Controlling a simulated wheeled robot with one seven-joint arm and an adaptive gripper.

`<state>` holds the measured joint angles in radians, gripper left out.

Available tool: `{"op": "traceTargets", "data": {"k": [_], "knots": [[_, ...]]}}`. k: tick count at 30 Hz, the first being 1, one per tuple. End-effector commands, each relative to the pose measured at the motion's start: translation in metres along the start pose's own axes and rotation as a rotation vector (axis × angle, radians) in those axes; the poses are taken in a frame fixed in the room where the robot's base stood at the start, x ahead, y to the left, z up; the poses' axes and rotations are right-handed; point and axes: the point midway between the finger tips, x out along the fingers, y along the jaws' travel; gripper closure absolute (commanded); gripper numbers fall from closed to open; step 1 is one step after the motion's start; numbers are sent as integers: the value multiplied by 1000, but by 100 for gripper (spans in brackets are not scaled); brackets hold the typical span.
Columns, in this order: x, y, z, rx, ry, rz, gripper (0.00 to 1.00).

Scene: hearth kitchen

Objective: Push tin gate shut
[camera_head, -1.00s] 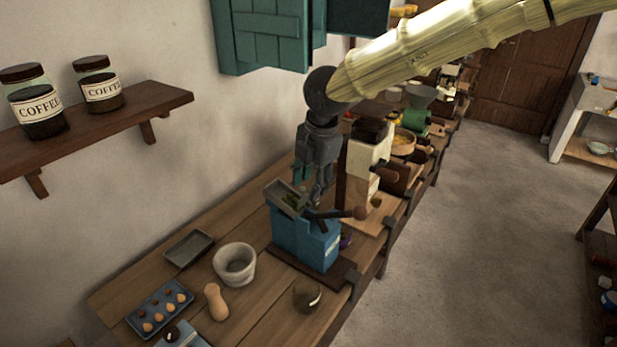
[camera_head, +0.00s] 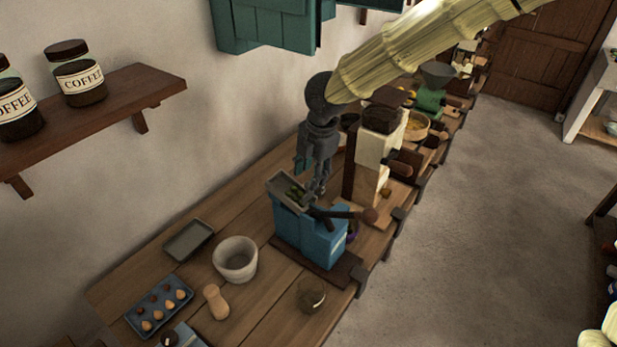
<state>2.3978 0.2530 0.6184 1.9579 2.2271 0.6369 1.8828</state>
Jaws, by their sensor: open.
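A blue machine (camera_head: 309,241) stands on a dark base on the wooden counter. A grey tin tray or hopper (camera_head: 286,185) with green pieces in it sits on its top left. A dark lever with a brown knob (camera_head: 369,215) sticks out to the right. I cannot make out a separate tin gate, or whether it is open or shut. My gripper (camera_head: 317,188) points down just above and behind the machine, beside the hopper's right end. Its fingers look empty. Whether they touch the machine is unclear.
A stone mortar (camera_head: 235,260), wooden pestle (camera_head: 215,301), grey tray (camera_head: 189,240), blue tray of round pieces (camera_head: 159,307) and dark round object (camera_head: 311,295) lie in front. A cream machine (camera_head: 371,157) stands close on the right. A teal cabinet (camera_head: 264,25) hangs above.

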Motion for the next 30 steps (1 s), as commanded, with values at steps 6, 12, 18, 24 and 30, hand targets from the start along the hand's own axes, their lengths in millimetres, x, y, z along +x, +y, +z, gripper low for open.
{"op": "traceTargets", "data": {"k": [6,12,18,24,30], "knots": [[26,1,-1,-2,0,-1,60],[39,1,-2,-3,0,0,60],[41,2,-2,-3,0,1,60],[41,2,-2,-4,1,1,78],[41,2,-2,-3,0,1,100]]}}
